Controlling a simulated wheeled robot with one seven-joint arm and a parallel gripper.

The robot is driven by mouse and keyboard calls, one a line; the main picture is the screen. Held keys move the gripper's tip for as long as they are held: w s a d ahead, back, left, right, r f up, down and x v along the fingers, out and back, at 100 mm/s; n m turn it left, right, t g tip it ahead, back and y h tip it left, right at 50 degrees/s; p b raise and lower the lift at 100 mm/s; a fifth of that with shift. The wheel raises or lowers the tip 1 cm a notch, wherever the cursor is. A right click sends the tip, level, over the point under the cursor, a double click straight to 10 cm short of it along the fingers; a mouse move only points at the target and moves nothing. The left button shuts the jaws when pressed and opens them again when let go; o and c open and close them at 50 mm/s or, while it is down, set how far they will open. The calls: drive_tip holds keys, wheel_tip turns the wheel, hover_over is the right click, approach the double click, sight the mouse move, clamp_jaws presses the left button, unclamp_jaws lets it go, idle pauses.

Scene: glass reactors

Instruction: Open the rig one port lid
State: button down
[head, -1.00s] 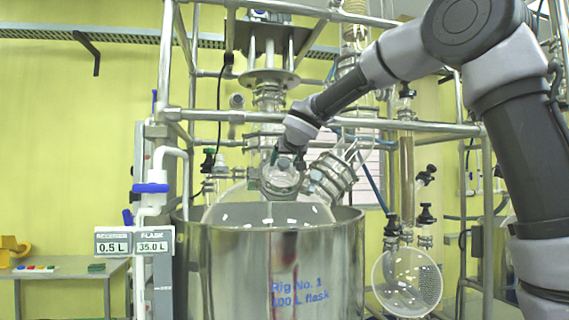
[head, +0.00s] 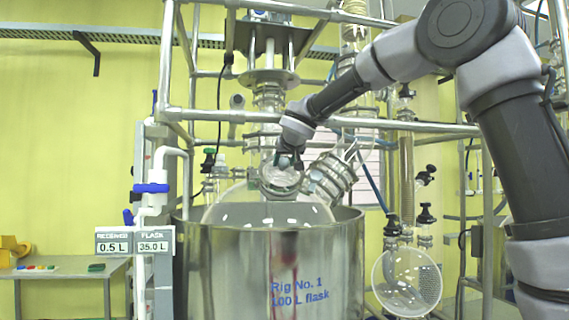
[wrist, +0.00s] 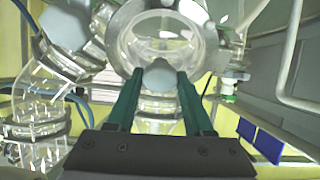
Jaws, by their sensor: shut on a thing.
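Rig one is a steel vessel (head: 265,265) marked "Rig No. 1 100 L flask", with a clear glass flask (head: 235,208) rising from it. The round port lid (head: 281,180) is at the top front of the flask. In the wrist view the lid (wrist: 160,25) is a clear disc with a grey knob (wrist: 159,75). My gripper (head: 289,162) is at the lid; its green fingers (wrist: 158,84) are shut on the knob from both sides. Whether the lid is seated or lifted off its rim I cannot tell.
A clamped glass neck (head: 331,178) stands close to the right of the lid. The stirrer column (head: 268,105) rises behind. Steel frame bars (head: 400,125) cross near my arm. A round receiver flask (head: 407,282) hangs at right; a display (head: 133,241) stands at left.

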drive_tip(key=shift+s+a+r+h, duration=0.2)
drive_tip(key=shift+s+a+h, duration=0.2)
drive_tip(key=shift+s+h, duration=0.1)
drive_tip(key=s+a+r+m+h, duration=0.2)
drive_tip(key=s+a+m+h, duration=0.2)
drive_tip(key=a+h, duration=0.6)
drive_tip(key=shift+s+a+r+m+g+h, duration=0.3)
drive_tip(key=shift+s+h, duration=0.7)
drive_tip(key=shift+h, duration=1.4)
drive_tip(key=shift+f, duration=0.1)
drive_tip(key=shift+c, duration=1.5)
unclamp_jaws()
drive_tip(key=v, duration=1)
drive_tip(key=shift+s+a, duration=0.25)
drive_tip(key=shift+a, duration=0.05)
